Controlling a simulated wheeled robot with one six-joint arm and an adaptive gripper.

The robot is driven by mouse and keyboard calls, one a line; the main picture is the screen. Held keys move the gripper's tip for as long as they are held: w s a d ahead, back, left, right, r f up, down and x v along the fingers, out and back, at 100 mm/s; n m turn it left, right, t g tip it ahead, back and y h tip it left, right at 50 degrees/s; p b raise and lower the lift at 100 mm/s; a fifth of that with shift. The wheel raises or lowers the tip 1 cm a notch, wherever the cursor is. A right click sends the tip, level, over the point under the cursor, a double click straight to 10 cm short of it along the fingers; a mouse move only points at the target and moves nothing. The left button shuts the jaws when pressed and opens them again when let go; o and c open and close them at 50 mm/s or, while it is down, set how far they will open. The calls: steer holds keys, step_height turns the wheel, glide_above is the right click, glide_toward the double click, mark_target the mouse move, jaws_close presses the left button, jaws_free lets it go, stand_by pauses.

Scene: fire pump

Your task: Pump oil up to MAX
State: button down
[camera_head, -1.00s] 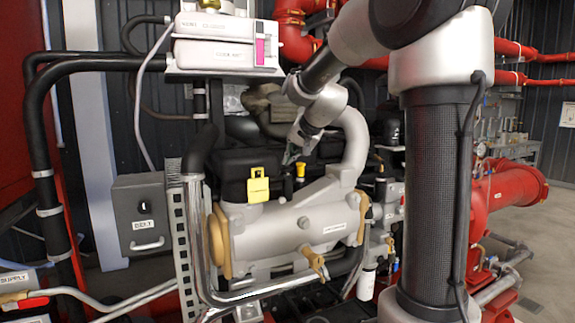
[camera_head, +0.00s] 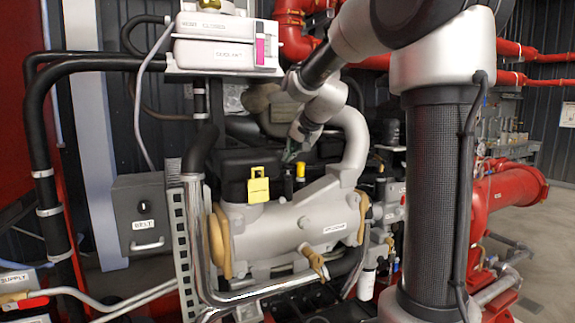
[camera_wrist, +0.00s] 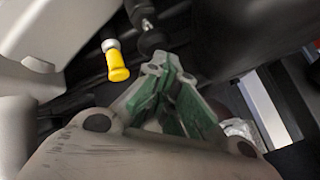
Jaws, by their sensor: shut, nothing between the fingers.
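My gripper (camera_head: 290,154) is over the engine, behind the silver horizontal cylinder, with its fingers pointing down. In the wrist view my gripper (camera_wrist: 158,70) has its green-padded fingers close together with nothing held. A black round knob (camera_wrist: 151,41) on a rod is just beyond the fingertips, apparently a pump handle; whether they touch is unclear. It seems to be the dark upright piece (camera_head: 288,184) below the gripper in the head view. A yellow-ended rod (camera_wrist: 118,66) is left of the fingers; it shows as a small yellow top (camera_head: 299,170) in the head view. No MAX mark is readable.
A yellow square cap (camera_head: 258,186) stands left of the gripper on the engine. The silver cylinder (camera_head: 290,229) lies in front, and a curved grey pipe (camera_head: 352,145) rises on the right. A white coolant tank (camera_head: 225,45) is above left. Room around the gripper is tight.

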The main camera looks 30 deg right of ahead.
steer(key=shift+r, duration=0.65)
steer(key=shift+r, duration=2.55)
step_height(320, 180, up, 4)
steer(key=shift+f, duration=0.1)
steer(key=shift+f, duration=0.1)
steer(key=shift+f, duration=4.35)
steer(key=shift+f, duration=0.1)
